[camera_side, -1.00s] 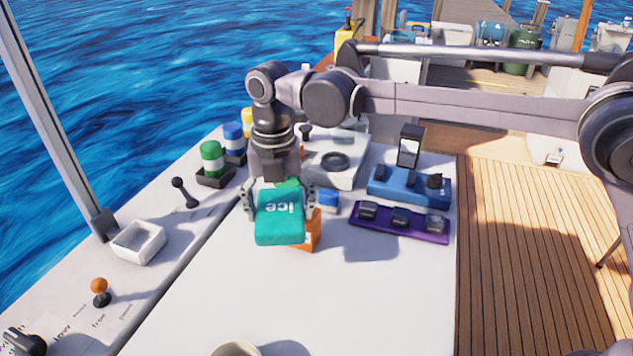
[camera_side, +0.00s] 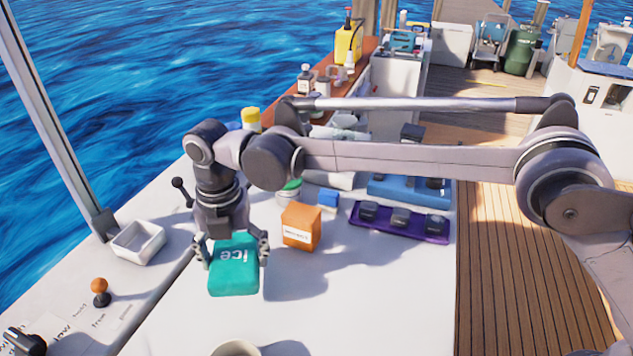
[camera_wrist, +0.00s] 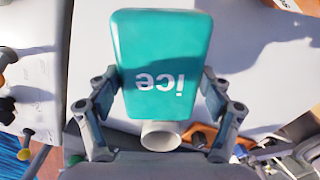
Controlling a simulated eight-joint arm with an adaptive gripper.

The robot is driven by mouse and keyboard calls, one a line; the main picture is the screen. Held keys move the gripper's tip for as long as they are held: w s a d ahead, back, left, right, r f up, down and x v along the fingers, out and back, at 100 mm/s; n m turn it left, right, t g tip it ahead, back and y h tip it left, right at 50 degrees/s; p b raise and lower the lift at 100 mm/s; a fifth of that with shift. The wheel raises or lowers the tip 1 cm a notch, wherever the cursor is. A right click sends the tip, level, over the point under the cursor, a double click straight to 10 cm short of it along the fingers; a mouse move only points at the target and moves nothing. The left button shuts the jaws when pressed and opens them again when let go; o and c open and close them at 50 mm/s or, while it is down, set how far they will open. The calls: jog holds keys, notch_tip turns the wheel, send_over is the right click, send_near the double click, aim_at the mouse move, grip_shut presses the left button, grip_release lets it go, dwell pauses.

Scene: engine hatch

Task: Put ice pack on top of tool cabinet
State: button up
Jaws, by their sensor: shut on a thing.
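The ice pack (camera_side: 233,272) is a teal block with white "ice" lettering. My gripper (camera_side: 232,254) is shut on it, with one finger on each side, and holds it over the white hatch surface (camera_side: 330,310). In the wrist view the ice pack (camera_wrist: 160,62) fills the space between the fingers of my gripper (camera_wrist: 160,95), its lettering upside down. I cannot pick out the tool cabinet for certain in either view.
An orange box (camera_side: 301,228), a small blue box (camera_side: 328,198) and a purple tray (camera_side: 398,222) stand to the right. A white open bin (camera_side: 138,242) and an orange-knobbed lever (camera_side: 100,290) are at left. A cup (camera_side: 236,348) is at the front edge.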

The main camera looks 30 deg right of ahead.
jog(key=shift+s+a+f, duration=0.1)
jog(key=shift+a+f, duration=0.25)
jog(key=shift+a, duration=0.2)
jog(key=shift+s+a+f, duration=0.1)
jog(key=shift+a+f, duration=0.25)
jog(key=shift+a, duration=0.2)
jog(key=shift+f, duration=1.75)
jog(key=shift+f, duration=0.15)
jog(key=o, duration=1.5)
